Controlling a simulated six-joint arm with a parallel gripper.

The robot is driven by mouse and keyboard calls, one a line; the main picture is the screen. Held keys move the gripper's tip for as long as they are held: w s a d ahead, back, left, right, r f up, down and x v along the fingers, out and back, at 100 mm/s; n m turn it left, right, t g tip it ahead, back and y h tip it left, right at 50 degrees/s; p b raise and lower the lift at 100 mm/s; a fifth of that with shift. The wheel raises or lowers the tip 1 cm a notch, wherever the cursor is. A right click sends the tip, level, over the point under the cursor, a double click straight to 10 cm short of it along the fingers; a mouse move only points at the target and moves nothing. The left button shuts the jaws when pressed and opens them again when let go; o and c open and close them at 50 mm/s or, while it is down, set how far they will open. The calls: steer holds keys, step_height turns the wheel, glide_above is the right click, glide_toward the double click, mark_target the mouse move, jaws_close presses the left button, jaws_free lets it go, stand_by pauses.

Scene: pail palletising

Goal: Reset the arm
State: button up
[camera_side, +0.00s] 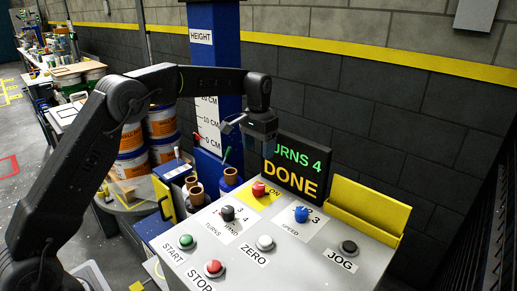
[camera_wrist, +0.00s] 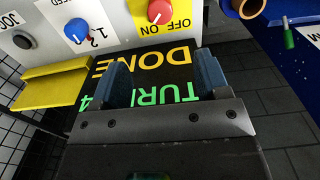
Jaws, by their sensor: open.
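My arm (camera_side: 112,100) reaches over from the left and bends down at the wrist. My gripper (camera_side: 262,138) hangs above the grey control panel (camera_side: 245,272), near the display (camera_side: 318,184), which reads "TURNS 4" and "DONE" with the first letters covered by the gripper. In the wrist view my gripper (camera_wrist: 163,76) has its two blue fingers apart, with nothing between them but the display (camera_wrist: 150,68) behind, seen upside down. The fingertips are hard to make out in the side view.
The panel carries a red ON/OFF knob (camera_side: 258,189), a blue speed knob (camera_side: 301,214), a black turns knob (camera_side: 227,213) and several buttons. A yellow holder (camera_side: 366,208) stands at right. A blue height column (camera_side: 216,80) rises behind. Stacked pails (camera_side: 131,140) stand behind my arm.

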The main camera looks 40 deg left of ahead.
steer(key=shift+r, duration=0.1)
steer(key=s+d+r+t, duration=0.3)
steer(key=s+r, duration=0.8)
steer(key=s, duration=0.5)
steer(key=s+d+f+t, duration=0.1)
steer(key=s+f, duration=0.1)
steer(key=s, duration=0.7)
steer(key=s+d+f+t, duration=0.1)
steer(key=s+f, duration=0.1)
steer(key=s, duration=0.8)
steer(key=shift+f+t, duration=0.2)
steer(key=shift+t, duration=0.1)
steer(key=shift+c, duration=0.4)
